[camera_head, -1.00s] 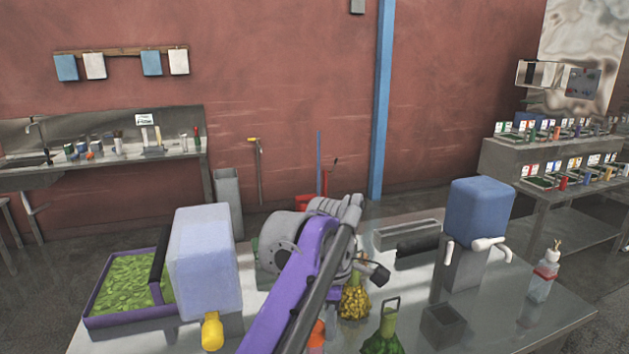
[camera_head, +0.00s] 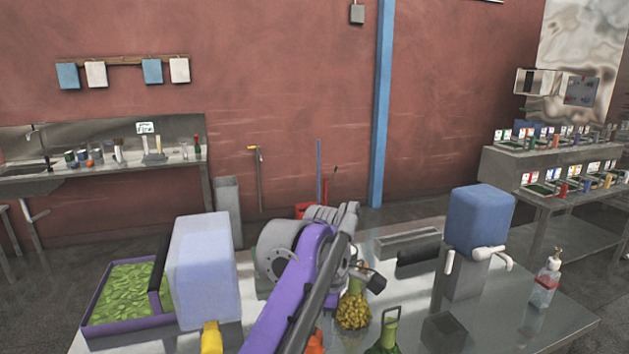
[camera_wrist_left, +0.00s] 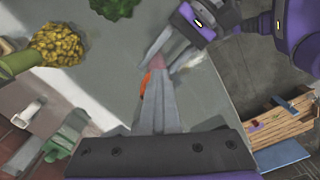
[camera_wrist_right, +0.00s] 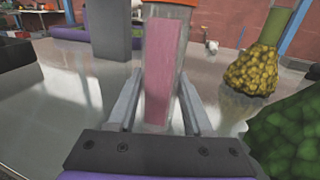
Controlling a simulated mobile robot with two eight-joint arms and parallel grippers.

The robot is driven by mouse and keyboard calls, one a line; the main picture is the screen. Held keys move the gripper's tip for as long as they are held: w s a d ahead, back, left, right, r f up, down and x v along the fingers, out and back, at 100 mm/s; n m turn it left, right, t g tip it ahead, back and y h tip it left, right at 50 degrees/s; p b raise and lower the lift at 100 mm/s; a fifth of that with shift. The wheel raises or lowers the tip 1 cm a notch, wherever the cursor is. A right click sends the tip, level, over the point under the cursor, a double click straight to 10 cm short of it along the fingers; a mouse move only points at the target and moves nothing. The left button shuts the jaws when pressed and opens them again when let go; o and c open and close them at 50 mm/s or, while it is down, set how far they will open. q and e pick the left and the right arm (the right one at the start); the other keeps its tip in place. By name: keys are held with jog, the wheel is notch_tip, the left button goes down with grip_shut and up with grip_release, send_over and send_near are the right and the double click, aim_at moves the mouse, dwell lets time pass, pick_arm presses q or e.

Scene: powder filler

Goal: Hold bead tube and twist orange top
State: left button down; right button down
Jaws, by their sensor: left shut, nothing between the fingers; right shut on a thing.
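The bead tube (camera_wrist_right: 163,70) is clear with a pink fill. It stands nearly upright between the fingers of my right gripper (camera_wrist_right: 160,105), which is shut on it. Its orange top (camera_wrist_right: 170,3) is cut off by the upper edge of the right wrist view. In the left wrist view, my left gripper (camera_wrist_left: 160,80) is shut with nothing in it. An orange part (camera_wrist_left: 145,82) shows beside and partly behind its fingers, close to the right gripper's fingers and the pink tube (camera_wrist_left: 157,61). Whether the left fingers touch the top I cannot tell. In the head view, my purple arm hides most of this.
A yellow bead heap (camera_head: 353,309) with a green neck and a green item (camera_head: 386,337) stand near. A blue dispenser (camera_head: 478,222) and pump bottle (camera_head: 546,282) are right. A pale dispenser (camera_head: 203,270) and purple-rimmed tray (camera_head: 125,326) are left.

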pick_arm(q)
jog(key=shift+w, duration=0.9)
jog(key=shift+d, duration=0.15)
jog(key=shift+d, duration=0.35)
pick_arm(e)
jog(key=shift+c, duration=1.2)
grip_release()
